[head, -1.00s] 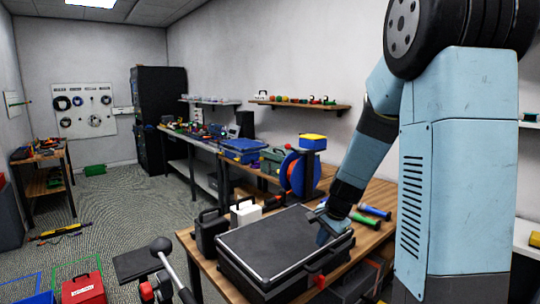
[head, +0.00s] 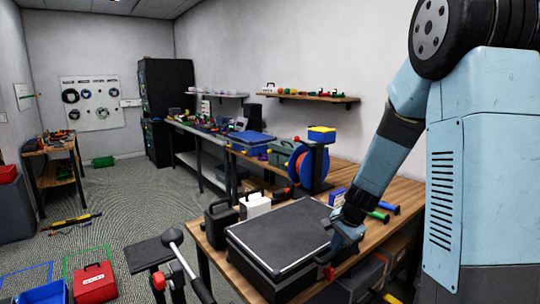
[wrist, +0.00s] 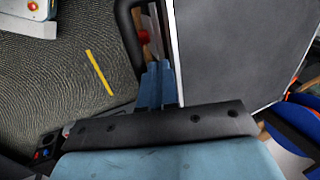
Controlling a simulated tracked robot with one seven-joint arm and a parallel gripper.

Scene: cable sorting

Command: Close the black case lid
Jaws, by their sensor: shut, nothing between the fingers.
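The black case (head: 283,273) stands on the wooden bench. Its dark lid (head: 285,238), with a pale rim, lies flat over the body; I cannot tell if it is latched. My gripper (head: 347,238) is shut and empty at the case's right edge, close to a red part (head: 328,273) on that side. In the wrist view my gripper's blue fingers (wrist: 155,75) are together beside the pale rim of the lid (wrist: 245,50). A black handle-like bar (wrist: 130,45) is just left of them. The contact between fingers and case is not clear.
Two small cases, one black (head: 221,224) and one white (head: 255,205), stand left of the case. A blue and orange reel (head: 302,165) is behind it. Green and blue-handled tools (head: 378,215) lie right of my gripper. A red box (head: 95,283) is on the floor.

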